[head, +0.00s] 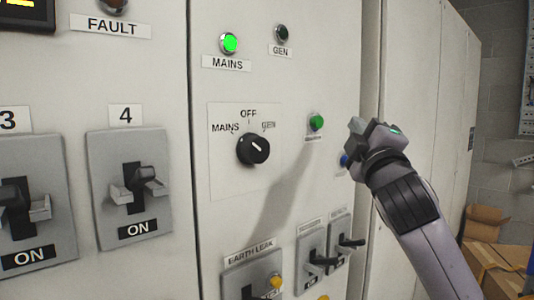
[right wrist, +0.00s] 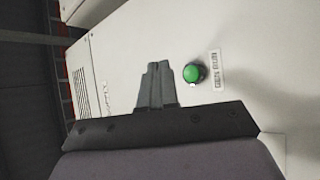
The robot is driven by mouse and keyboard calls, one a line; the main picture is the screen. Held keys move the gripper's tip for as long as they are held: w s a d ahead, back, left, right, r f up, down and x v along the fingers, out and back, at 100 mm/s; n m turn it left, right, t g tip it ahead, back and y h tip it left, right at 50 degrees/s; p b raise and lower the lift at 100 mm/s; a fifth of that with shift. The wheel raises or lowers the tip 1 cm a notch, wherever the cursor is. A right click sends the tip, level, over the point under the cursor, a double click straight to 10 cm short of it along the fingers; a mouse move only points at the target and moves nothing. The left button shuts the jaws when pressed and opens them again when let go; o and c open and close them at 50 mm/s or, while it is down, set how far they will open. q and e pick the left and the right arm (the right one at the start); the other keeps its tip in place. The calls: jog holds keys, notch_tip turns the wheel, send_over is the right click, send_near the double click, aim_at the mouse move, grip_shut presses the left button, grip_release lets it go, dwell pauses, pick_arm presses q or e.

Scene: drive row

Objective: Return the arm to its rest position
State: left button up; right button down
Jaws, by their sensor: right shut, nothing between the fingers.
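My right gripper (head: 357,126) is shut and empty in the head view, just right of the green push button (head: 316,122) on the cabinet front. Its arm comes up from the lower right. In the right wrist view the shut fingers (right wrist: 155,82) point up the picture, with the green button (right wrist: 194,72) to their right. I cannot tell from the pictures whether the fingers touch the panel. A blue button (head: 344,160) is partly hidden by the gripper. My left gripper is not in view.
The panel carries a black rotary selector (head: 253,149), a lit green MAINS lamp (head: 229,43), a dark GEN lamp (head: 281,34), breaker 4 (head: 142,188) and an EARTH LEAK unit (head: 252,275). Cardboard boxes (head: 500,262) lie at the lower right, behind my arm.

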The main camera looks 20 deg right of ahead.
jog(key=s+a+f+m+g+y, duration=0.1)
jog(key=a+f+g, duration=0.15)
jog(key=f, duration=0.85)
jog(key=s+a+f+m+g+y, duration=0.1)
jog(key=s+f+g+y, duration=0.15)
jog(key=f, duration=0.85)
jog(key=s+a+f+m+g+y, duration=0.1)
jog(key=a+f+g, duration=0.15)
jog(key=f, duration=0.85)
jog(key=s+a+f+m+g+y, duration=0.15)
jog(key=s+f+g, duration=0.25)
jog(key=s+f, duration=0.4)
jog(key=s+a+f+m+g, duration=0.25)
jog(key=s+f, duration=0.35)
jog(key=s, duration=0.3)
jog(key=s+a+f+m+g+y, duration=0.15)
jog(key=s+f+g, duration=0.25)
jog(key=s+f, duration=0.4)
jog(key=w+a+f+t+y, duration=0.1)
jog(key=w+a+f+t, duration=0.2)
jog(key=w+f+t, duration=0.2)
jog(key=shift+w+f+t, duration=0.25)
jog(key=shift+f+t, duration=0.45)
jog(key=shift+f, duration=0.65)
jog(key=shift+y, duration=0.25)
